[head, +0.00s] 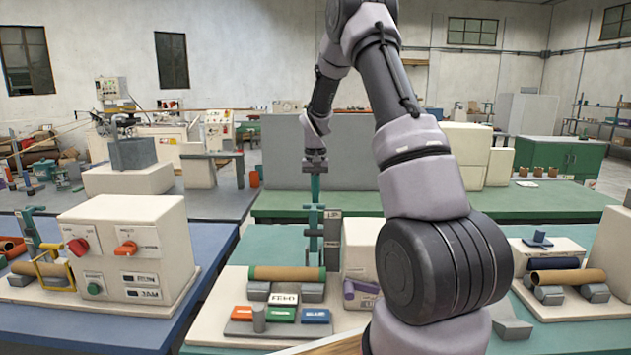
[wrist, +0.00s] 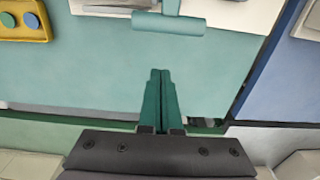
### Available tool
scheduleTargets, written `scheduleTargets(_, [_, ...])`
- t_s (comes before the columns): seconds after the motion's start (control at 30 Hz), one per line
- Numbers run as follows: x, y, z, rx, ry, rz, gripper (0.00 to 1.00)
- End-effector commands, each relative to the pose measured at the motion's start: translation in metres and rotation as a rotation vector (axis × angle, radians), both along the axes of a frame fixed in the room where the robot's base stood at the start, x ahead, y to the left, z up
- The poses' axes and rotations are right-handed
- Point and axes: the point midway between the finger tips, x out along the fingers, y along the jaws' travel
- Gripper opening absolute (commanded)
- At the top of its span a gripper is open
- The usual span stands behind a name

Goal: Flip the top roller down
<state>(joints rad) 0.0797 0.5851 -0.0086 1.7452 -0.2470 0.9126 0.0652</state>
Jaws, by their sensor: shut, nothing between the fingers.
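My gripper (head: 315,198) points down above the middle winder in the head view, with its green fingers together and empty. In the wrist view, the closed fingertips (wrist: 160,74) are apart from a teal roller (wrist: 168,22) on a short stem at the top of the picture. In the head view, the winder's teal upright arm (head: 313,242) stands raised just below my fingers. Any gap between them is hard to judge there. A brown tube with green ends (head: 287,273) lies level on grey supports in front of the arm.
A cream control box (head: 135,250) stands on the blue table to the left. Another winder with a brown tube (head: 568,277) is to the right. My arm hides part of the middle winder.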

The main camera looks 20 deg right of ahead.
Motion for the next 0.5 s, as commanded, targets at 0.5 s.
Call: scheduleTargets(0.5, [-0.035, 0.014, 0.006, 0.001, -0.001, -0.001, 0.0])
